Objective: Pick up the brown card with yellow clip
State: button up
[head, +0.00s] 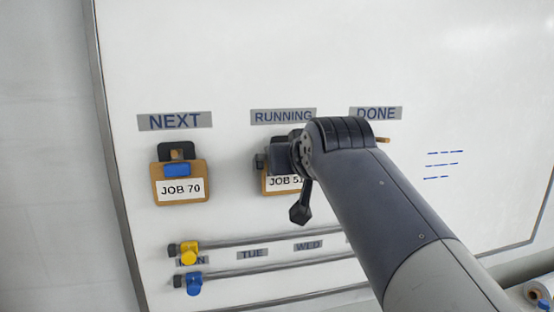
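A brown card labelled "JOB 51" (282,184), its last characters partly covered, hangs on the whiteboard under the RUNNING label. My gripper (272,160) is in front of its upper part and hides its clip, so I cannot tell the clip's colour. My gripper is seen from behind and its fingers are mostly hidden, so I cannot tell if they touch the card. Another brown card, labelled "JOB 70" (163,189), hangs under NEXT with a blue clip (177,169) on a black holder. A small brown edge (383,140) shows beside my arm under DONE.
The whiteboard (230,60) has NEXT (175,121), RUNNING (283,116) and DONE (376,113) labels. Two grey rails cross below, with a yellow slider (190,252) and a blue slider (194,284) at their left ends. A roll (539,294) is at lower right.

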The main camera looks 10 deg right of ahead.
jog(key=shift+w, duration=0.1)
jog(key=c, duration=0.7)
jog(key=shift+r, duration=0.15)
